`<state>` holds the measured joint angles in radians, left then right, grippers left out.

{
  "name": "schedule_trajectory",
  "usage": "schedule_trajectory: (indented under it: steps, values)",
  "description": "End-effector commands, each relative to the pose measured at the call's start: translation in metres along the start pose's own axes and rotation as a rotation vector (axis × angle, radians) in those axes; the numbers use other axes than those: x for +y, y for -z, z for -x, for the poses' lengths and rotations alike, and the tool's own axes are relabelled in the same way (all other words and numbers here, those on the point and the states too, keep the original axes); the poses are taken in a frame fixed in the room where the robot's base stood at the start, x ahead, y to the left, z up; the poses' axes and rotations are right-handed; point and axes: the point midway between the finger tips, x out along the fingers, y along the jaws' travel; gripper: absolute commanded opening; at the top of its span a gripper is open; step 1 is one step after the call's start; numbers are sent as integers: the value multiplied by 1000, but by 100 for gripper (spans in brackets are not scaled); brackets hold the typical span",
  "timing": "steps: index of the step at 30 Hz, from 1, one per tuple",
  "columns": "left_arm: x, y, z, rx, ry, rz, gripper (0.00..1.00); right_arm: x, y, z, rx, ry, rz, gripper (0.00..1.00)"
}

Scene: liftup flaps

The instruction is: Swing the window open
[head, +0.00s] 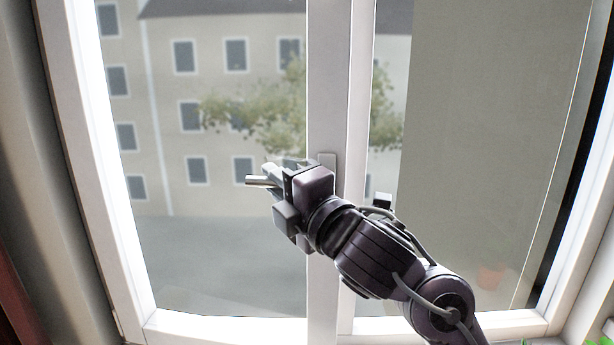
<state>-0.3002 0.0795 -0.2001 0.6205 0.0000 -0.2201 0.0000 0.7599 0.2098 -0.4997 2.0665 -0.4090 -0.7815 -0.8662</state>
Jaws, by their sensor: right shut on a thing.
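The window fills the view, with a left pane (220,250) and a right pane (480,130) in white frames (328,70). A metal window handle (257,181) points to the left, and its mounting plate (327,160) is on the middle upright. My right gripper (274,190) is shut on the handle, whose bare end sticks out on the left. The gripper and wrist hide the rest of the handle. I cannot tell whether the left sash stands slightly ajar. My left gripper is not in view.
The right arm crosses in front of the lower right pane. A grey side panel (25,150) borders the window on the left. A bit of green plant (597,341) shows at the bottom right corner. The space before the left pane is clear.

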Motion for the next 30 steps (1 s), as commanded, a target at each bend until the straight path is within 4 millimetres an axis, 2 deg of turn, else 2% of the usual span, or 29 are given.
schedule_trajectory:
  steps: [8, 30]
  values:
    - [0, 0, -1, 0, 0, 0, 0, -1, 2, 0, 0, 1, 0, 0]
    - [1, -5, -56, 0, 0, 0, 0, 8, 47, 31, -122, 16, 19, 0]
